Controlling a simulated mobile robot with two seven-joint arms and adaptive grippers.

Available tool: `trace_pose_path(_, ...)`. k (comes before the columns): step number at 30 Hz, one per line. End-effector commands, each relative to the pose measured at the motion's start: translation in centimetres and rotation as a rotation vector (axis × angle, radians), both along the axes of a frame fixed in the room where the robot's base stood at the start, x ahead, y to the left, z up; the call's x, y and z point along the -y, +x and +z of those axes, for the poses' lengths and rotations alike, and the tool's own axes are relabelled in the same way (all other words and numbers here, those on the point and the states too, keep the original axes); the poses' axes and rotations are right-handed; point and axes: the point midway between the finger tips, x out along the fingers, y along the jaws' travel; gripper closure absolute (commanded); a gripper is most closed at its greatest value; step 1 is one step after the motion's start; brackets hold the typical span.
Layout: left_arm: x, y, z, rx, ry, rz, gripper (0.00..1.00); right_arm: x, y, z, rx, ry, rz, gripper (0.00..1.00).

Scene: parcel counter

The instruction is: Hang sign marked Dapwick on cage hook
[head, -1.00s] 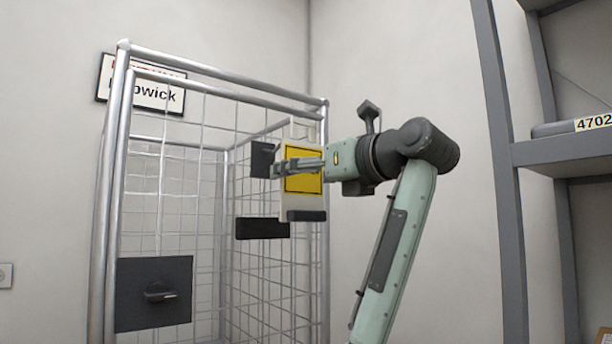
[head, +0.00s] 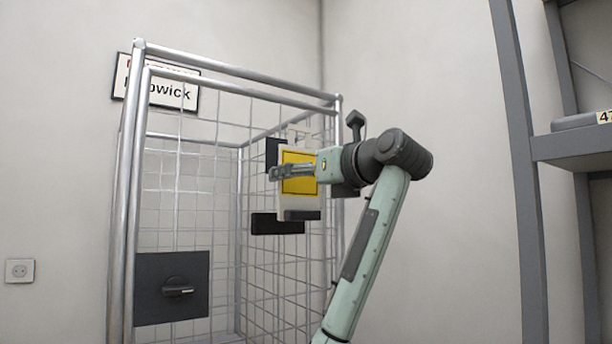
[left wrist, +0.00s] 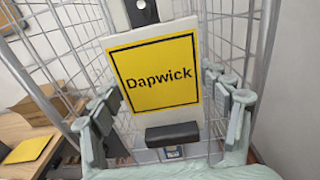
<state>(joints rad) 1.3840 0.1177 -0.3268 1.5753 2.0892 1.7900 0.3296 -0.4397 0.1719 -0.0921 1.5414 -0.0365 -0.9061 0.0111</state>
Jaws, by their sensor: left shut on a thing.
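The sign (head: 299,186) is a pale board with a yellow panel, and it reads "Dapwick" in the left wrist view (left wrist: 158,83). It is roughly upright, with a dark block at its lower edge. My left gripper (head: 283,172) is shut on the sign, with its fingers at the sign's sides in the left wrist view. The wire cage (head: 240,78) stands behind the sign. A dark plate (head: 273,151) on the cage is partly covered by the sign. In the left wrist view the plate carries a round metal peg (left wrist: 141,5), seemingly the hook, just above the sign's top edge.
A dark bar (head: 277,223) sits on the cage mesh below the sign. A latch plate (head: 160,290) is on the cage front. A wall sign (head: 178,92) hangs behind the cage. A grey shelf (head: 570,146) stands right. The left wrist view shows a wooden table (left wrist: 15,135).

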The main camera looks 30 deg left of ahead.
Motion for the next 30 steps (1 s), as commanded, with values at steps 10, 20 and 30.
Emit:
trace_pose_path(10,-2.0,0.7,-0.1,0.002,0.001,0.002,0.75,0.2,0.1,0.1,0.001,-0.003,0.002,0.70)
trace_pose_path(20,-3.4,1.4,-0.9,0.000,-0.001,-0.001,0.75,0.7,0.5,0.5,0.003,-0.009,0.000,0.70)
trace_pose_path(30,-3.9,1.6,-1.6,0.001,0.000,0.000,0.75,0.2,1.9,2.1,0.027,0.003,-0.013,0.70)
